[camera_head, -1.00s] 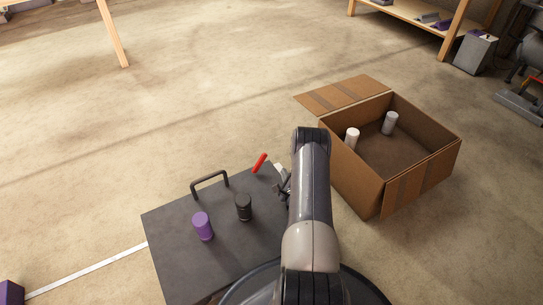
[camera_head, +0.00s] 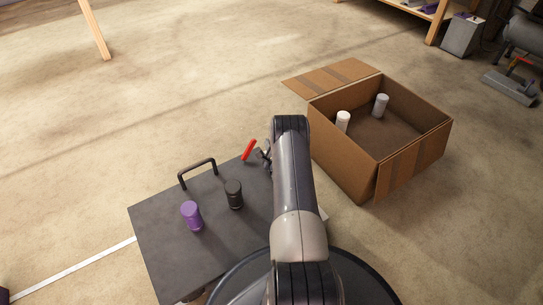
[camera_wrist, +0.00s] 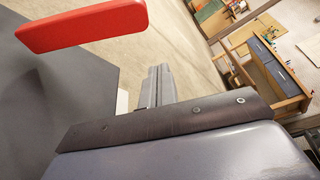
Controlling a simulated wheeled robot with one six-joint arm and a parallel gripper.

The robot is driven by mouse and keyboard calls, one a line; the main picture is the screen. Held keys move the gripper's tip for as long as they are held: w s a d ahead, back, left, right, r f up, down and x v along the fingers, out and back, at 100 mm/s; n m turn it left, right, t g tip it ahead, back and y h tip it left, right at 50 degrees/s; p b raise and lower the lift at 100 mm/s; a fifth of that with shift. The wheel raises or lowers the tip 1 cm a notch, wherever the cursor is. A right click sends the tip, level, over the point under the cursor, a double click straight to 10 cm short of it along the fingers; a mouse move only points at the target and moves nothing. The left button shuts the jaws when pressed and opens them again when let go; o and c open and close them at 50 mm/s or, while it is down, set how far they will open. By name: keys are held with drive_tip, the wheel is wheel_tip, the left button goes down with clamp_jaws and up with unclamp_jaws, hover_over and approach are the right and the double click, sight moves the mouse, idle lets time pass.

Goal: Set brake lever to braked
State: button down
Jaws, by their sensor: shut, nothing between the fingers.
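The brake lever is a red bar (camera_head: 249,150) at the far right corner of a dark grey cart top (camera_head: 160,240). It tilts up and to the right in the head view. In the wrist view the red lever (camera_wrist: 85,26) is large at the upper left, with the grey top behind it. My gripper (camera_head: 266,158) is just right of the lever, partly hidden by my arm. The lever's foot is not clear.
A purple cylinder (camera_head: 191,215) and a black cylinder (camera_head: 234,194) stand on the cart top, near a dark loop handle (camera_head: 197,171). An open cardboard box (camera_head: 343,166) with two pale cylinders stands to the right.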

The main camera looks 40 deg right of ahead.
sight(249, 150)
drive_tip(key=shift+a+r+b, duration=0.1)
drive_tip(key=shift+a+r, duration=0.2)
drive_tip(key=shift+a, duration=0.3)
drive_tip(key=shift+a+r+b, duration=0.1)
drive_tip(key=shift+a+r, duration=0.2)
drive_tip(key=shift+a, duration=0.3)
drive_tip(key=shift+a+r+b, duration=0.1)
drive_tip(key=shift+a+r, duration=0.2)
drive_tip(key=shift+a, duration=0.3)
drive_tip(key=shift+a+r+n, duration=0.2)
drive_tip(key=shift+n, duration=0.1)
